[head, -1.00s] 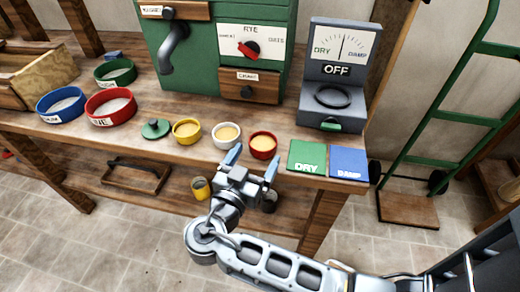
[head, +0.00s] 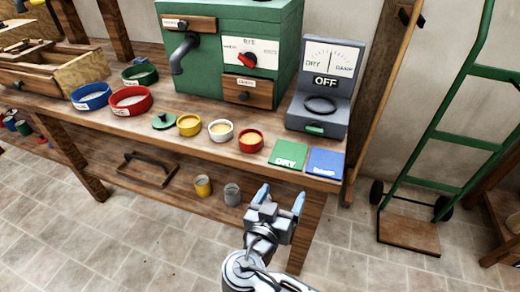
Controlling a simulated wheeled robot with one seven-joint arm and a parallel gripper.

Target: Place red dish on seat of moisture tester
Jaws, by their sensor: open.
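The small red dish (head: 251,140) holds yellowish grain and stands upright near the front edge of the bench, right of a white dish. The moisture tester (head: 325,88) is a grey device at the back right, with a DRY/DAMP dial and an OFF sign. Its seat (head: 320,104) is a dark round ring on its lower ledge, and it is empty. My gripper (head: 282,196) is open and empty, in front of and below the bench edge, apart from the red dish.
A white dish (head: 221,130) and a yellow dish (head: 189,124) stand left of the red dish. A green DRY card (head: 288,154) and a blue DAMP card (head: 325,162) lie to its right. A green mill (head: 235,50) stands behind. A hand truck (head: 440,130) stands at right.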

